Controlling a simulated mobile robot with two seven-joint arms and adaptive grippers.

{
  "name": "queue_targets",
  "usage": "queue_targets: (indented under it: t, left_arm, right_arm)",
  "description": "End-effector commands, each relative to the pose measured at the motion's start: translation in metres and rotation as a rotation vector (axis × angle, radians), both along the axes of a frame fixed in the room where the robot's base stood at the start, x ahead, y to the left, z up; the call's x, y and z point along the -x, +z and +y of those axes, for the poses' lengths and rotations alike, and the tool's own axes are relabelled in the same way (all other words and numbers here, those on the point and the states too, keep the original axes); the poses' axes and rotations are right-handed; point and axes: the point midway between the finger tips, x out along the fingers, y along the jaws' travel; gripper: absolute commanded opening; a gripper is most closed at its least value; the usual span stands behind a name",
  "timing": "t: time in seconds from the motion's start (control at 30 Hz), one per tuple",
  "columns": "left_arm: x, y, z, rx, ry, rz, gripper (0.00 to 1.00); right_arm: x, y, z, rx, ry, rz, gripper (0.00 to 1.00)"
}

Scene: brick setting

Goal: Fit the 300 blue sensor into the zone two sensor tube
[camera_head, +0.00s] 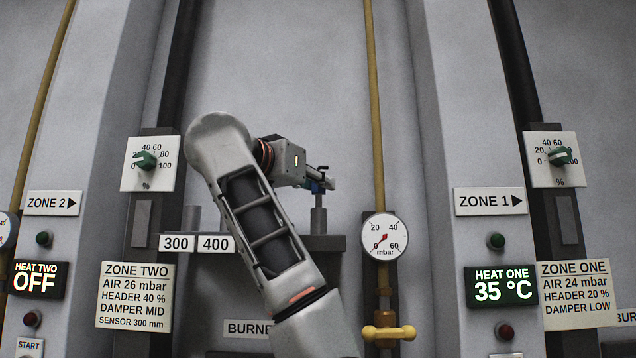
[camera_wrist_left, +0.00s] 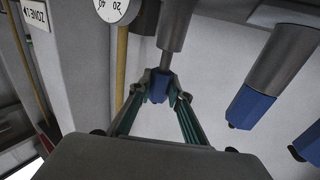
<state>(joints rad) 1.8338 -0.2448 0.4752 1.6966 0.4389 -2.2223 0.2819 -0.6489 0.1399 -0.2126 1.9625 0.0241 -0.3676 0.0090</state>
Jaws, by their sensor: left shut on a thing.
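My left gripper (camera_head: 318,181) is shut on a blue sensor head, which also shows between the fingers (camera_wrist_left: 158,85) in the left wrist view. A thin stem runs from this blue head (camera_wrist_left: 158,88) towards an upright grey cylinder (camera_head: 318,218) on the dark shelf. The blue head is apart from the wider cylinder; I cannot tell how far the stem is inside. No length marking on the held sensor is readable. I cannot tell whether this cylinder is the zone two sensor tube. My right gripper is not in view.
The dark shelf (camera_head: 328,243) carries 300 (camera_head: 176,243) and 400 (camera_head: 216,244) labels, and another grey cylinder (camera_head: 192,218) above them. Two blue-headed sensors (camera_wrist_left: 250,106) stand beside my gripper. A yellow pipe with a gauge (camera_head: 385,238) rises just right. My arm hides the shelf's middle.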

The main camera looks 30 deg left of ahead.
Motion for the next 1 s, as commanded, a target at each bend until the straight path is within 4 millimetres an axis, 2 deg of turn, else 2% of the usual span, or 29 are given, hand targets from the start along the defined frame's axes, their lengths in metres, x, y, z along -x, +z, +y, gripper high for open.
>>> queue_targets:
  t: [1.0]
  left_arm:
    - [-0.001,-0.029,0.0,0.001,-0.001,0.0,0.0]
  right_arm:
    - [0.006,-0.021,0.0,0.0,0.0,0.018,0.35]
